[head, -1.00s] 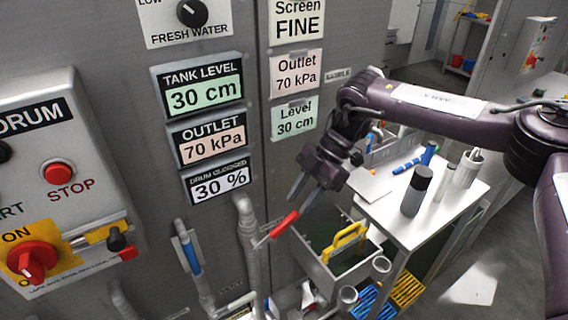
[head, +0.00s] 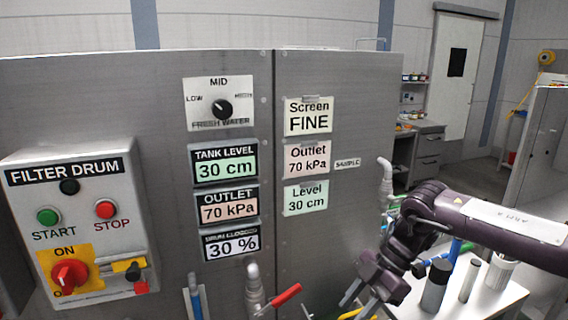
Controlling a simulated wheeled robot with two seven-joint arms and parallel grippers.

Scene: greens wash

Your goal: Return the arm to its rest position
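My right arm comes in from the right in the head view. Its dark purple gripper (head: 356,303) points down toward the picture's bottom edge, in front of the grey cabinet. Its two fingers are apart with nothing visible between them. The gripper is to the right of a red valve handle (head: 288,295) and apart from it in the picture. The fingertips are at or near the bottom edge. My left arm and gripper are not in view.
A control box (head: 72,225) labelled FILTER DRUM is on the cabinet's left, beside readouts. A grey pipe (head: 386,180) rises near my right arm. Below the arm, a white table (head: 490,300) carries a dark bottle (head: 436,285) and other containers.

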